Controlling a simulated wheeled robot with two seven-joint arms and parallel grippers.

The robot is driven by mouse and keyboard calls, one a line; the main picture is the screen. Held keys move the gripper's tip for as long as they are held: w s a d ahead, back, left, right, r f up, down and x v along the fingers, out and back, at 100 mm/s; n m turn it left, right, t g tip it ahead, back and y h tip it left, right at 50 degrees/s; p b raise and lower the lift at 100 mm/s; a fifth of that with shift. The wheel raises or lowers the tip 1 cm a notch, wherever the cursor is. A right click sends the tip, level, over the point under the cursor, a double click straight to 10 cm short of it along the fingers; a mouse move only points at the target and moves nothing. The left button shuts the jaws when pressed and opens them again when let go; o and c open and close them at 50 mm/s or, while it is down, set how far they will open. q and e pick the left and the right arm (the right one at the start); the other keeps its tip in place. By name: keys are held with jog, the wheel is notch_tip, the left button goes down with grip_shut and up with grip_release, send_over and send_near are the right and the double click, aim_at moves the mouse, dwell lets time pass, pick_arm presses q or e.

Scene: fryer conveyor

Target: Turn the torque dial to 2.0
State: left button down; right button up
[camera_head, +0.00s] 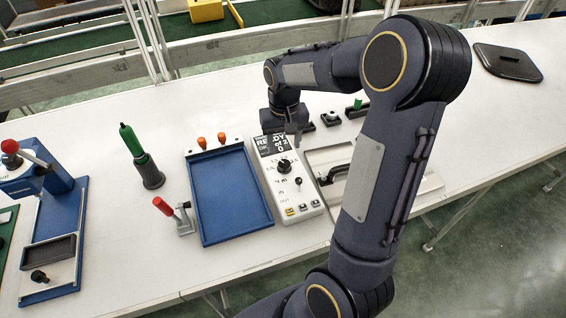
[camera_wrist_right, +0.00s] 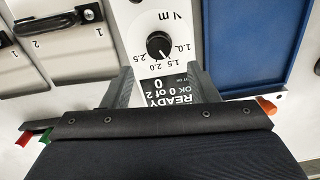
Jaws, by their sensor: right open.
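The torque dial is a black round knob (camera_head: 284,167) on a white control panel (camera_head: 312,203), and it also shows in the right wrist view (camera_wrist_right: 159,45). Its scale carries 1.0, 1.5, 2.0 and 2.5. The white pointer mark faces the 1.5 to 2.0 side; its exact setting is hard to read. My right gripper (camera_head: 290,135) is over the panel's display end, and in the wrist view its open, empty fingers (camera_wrist_right: 160,85) straddle the display, short of the knob. The display (camera_wrist_right: 170,92) reads READY, OK 0 of 2. My left gripper is not in view.
A blue tray (camera_head: 208,237) lies beside the panel, with orange knobs behind it. A small lever (camera_head: 299,182) and several buttons sit on the panel. A green-tipped tool (camera_head: 148,170) and a red-handled clamp (camera_head: 164,206) stand left. Grey numbered lids (camera_wrist_right: 68,42) lie on the panel's other side.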

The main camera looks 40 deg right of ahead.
aim_at(284, 163)
notch_tip(284, 163, down, 8)
jog(key=shift+r, duration=0.1)
jog(key=shift+c, duration=0.4)
jog(key=c, duration=0.9)
jog(key=shift+m, duration=0.4)
jog(key=m, duration=0.3)
jog(key=shift+d+m, duration=0.1)
jog(key=shift+m, duration=2.4)
